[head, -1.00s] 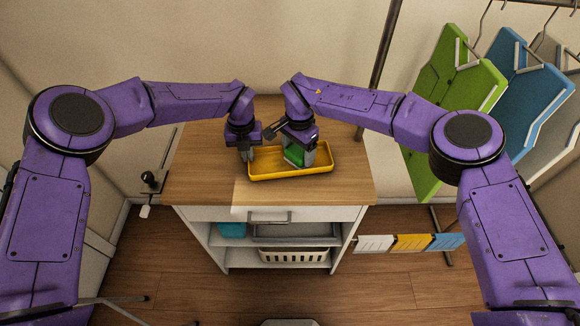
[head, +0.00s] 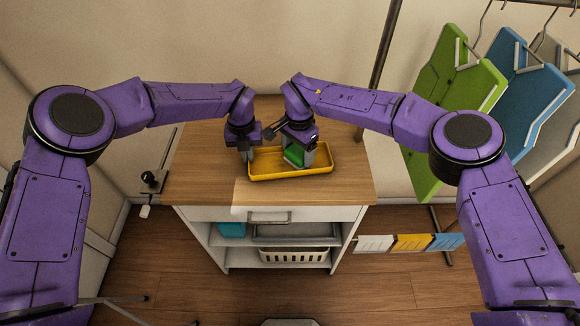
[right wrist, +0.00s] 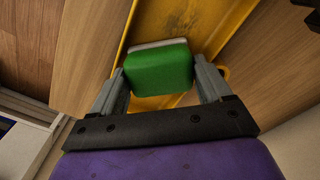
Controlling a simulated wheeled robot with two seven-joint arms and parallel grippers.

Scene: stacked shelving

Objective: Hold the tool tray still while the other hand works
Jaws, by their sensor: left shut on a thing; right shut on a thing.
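The yellow tool tray (head: 300,174) lies on the wooden top of a white cabinet; it also shows in the right wrist view (right wrist: 172,22). My left gripper (head: 247,157) is at the tray's left end, shut on its rim. My right gripper (head: 299,158) is over the tray, shut on a green block (head: 292,154) with a pale layer on one side. In the right wrist view the green block (right wrist: 158,68) sits between the two grey fingers. I cannot tell whether the block touches the tray floor.
The cabinet top (head: 205,170) is clear around the tray. Below it are a drawer handle (head: 268,217), a cream basket (head: 293,256) and a teal bin (head: 231,229). Green (head: 450,110) and blue (head: 520,85) hanging panels are at the right, near a dark pole (head: 384,45).

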